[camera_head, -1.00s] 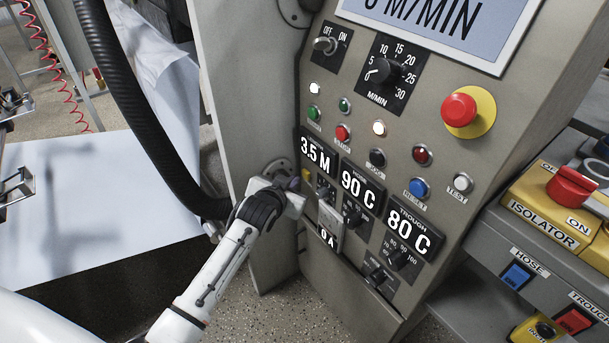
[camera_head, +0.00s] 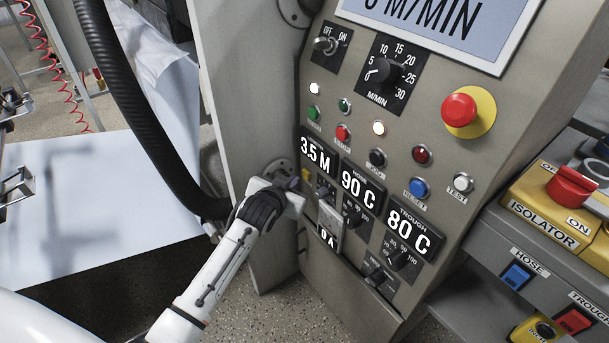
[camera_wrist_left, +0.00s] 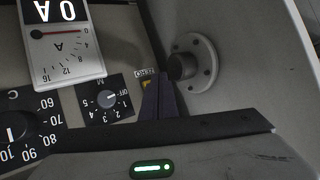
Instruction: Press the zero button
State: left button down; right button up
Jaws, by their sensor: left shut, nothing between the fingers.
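The control panel (camera_head: 338,112) stands in front of me. In the left wrist view the zero label (camera_wrist_left: 145,73) sits beside a small yellow zero button (camera_wrist_left: 147,86), which is partly hidden by the fingers of my left gripper (camera_wrist_left: 160,84). The fingers are shut, empty and at the button's edge; I cannot tell whether they touch it. In the head view my left gripper (camera_head: 293,183) is at the panel's left edge, beside the 3.5 M display (camera_head: 316,158).
A round flange (camera_wrist_left: 195,62) lies close to the fingers. Knobs, the 0 A meter (camera_head: 330,223) and several coloured buttons crowd the panel. A red emergency button (camera_head: 459,109) is higher up. A black hose (camera_head: 135,110) passes left of my arm.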

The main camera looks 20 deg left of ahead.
pick_arm(q)
jog(key=shift+w+d, duration=0.25)
jog(key=shift+w, duration=0.1)
jog(key=shift+w+d, duration=0.2)
jog(key=shift+w, duration=0.15)
dwell(0.7)
dwell(0.4)
jog(key=shift+s+a+p, duration=0.45)
jog(key=shift+s+p, duration=0.25)
jog(key=shift+p, duration=0.15)
